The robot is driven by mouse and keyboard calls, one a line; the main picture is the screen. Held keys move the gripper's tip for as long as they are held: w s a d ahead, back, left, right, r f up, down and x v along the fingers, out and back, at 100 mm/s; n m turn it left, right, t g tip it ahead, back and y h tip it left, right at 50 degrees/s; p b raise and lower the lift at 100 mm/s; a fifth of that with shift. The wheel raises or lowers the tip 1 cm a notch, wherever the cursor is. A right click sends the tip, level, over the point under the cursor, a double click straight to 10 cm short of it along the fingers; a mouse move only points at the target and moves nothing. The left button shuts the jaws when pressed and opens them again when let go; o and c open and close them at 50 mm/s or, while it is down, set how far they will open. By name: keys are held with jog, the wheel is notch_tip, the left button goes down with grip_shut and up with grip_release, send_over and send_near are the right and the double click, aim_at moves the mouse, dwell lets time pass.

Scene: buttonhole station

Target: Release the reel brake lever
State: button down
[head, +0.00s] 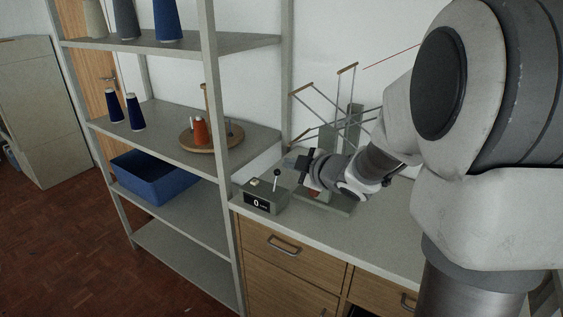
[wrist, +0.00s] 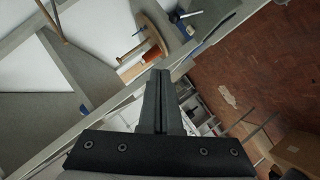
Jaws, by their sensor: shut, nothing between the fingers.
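The reel (head: 349,112), a frame of thin grey arms with wooden end pegs, stands on the counter behind my gripper. A grey counter box (head: 263,197) showing "0" sits at the counter's left end. A thin lever with a black ball knob (head: 277,172) stands up at the box. A red part (head: 313,192) shows just below my gripper; its shape is mostly hidden. I cannot tell which of these is the brake lever. My gripper (head: 301,159) is shut and empty, above and right of the knob. Its closed fingers (wrist: 160,80) also show in the wrist view.
A metal shelf rack (head: 212,100) stands left of the counter (head: 385,226). It holds cones, a blue bin (head: 150,178) and a round wooden stand (head: 190,138) with an orange cone (head: 201,132). The counter's front strip is clear. A thin red thread (head: 390,56) runs above the reel.

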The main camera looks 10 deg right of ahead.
jog(key=shift+v, duration=0.95)
jog(key=shift+d, duration=0.1)
jog(key=s+d+r+m+g+h+p, duration=0.1)
jog(key=s+d+r+m+h, duration=0.3)
jog(key=s+r+m+h, duration=0.3)
jog(key=s+a+f+m+g+y, duration=0.1)
jog(key=s+a+m+g, duration=0.2)
jog(key=s, duration=0.8)
jog(key=s+a+f+m+g+y+p, duration=0.1)
jog(key=s+a+f+m+g, duration=0.1)
jog(key=s, duration=0.8)
jog(key=a+m+g, duration=0.1)
jog(key=a+m, duration=0.1)
jog(key=a, duration=0.1)
jog(key=shift+s+y, duration=0.35)
jog(key=shift+y, duration=0.05)
